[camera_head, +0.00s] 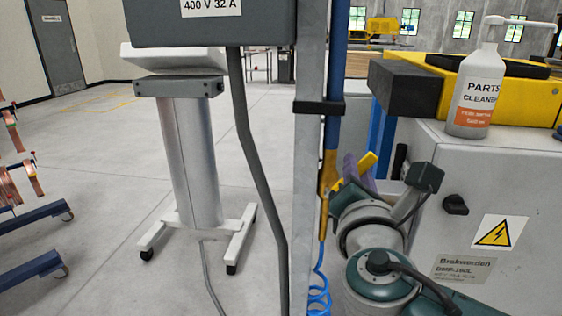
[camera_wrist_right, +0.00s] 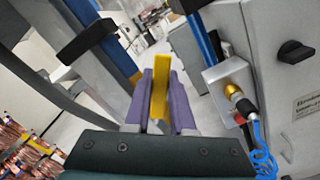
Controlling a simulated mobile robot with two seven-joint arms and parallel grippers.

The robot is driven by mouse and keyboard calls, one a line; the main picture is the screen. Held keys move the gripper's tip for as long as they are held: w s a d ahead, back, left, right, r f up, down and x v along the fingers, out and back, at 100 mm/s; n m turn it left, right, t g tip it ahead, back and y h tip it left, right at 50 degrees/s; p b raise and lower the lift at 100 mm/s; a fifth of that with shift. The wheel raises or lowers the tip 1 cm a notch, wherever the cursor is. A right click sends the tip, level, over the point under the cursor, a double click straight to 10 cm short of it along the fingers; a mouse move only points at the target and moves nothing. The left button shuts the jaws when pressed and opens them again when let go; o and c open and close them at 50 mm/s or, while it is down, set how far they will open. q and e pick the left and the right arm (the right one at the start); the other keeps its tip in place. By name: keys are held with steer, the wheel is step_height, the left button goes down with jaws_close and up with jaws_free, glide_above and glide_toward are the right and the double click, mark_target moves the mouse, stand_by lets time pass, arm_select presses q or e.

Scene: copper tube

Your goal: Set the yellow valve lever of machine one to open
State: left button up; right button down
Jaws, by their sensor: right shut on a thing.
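The yellow valve lever (camera_head: 367,162) shows in the head view beside the blue pipe (camera_head: 337,70), tilted up to the right. A brass-yellow fitting (camera_head: 328,170) sits on that pipe. My right gripper (camera_head: 359,171) has purple fingers and is at the lever, partly hidden behind my own wrist. In the right wrist view the lever (camera_wrist_right: 160,88) stands between the two purple fingers of my right gripper (camera_wrist_right: 163,84), which is shut on it. The lever's joint with the valve is hidden. My left gripper is not in view.
A grey machine cabinet (camera_head: 480,200) with a black knob (camera_head: 455,204) stands close on the right. A grey post (camera_head: 308,130) and a dark cable (camera_head: 252,150) stand left of the pipe. A blue coiled hose (camera_head: 320,290) hangs below. Open floor lies further left.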

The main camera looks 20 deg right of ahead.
mark_target(335, 152)
steer(key=n, duration=0.1)
steer(key=w+a+r+n+p, duration=0.1)
steer(key=n, duration=0.1)
steer(key=shift+a+r, duration=0.1)
steer(key=shift+a, duration=0.2)
steer(key=shift+w+a+n+p, duration=0.15)
steer(key=shift+a+n+p, duration=0.1)
steer(key=shift+n, duration=0.35)
steer(key=shift+w+a+n+p, duration=0.1)
steer(key=shift+w+a+n, duration=0.1)
steer(key=shift+n, duration=0.4)
steer(key=shift+a, duration=0.1)
steer(key=shift+n, duration=0.3)
steer(key=c, duration=0.8)
jaws_free()
steer(key=shift+o, duration=0.2)
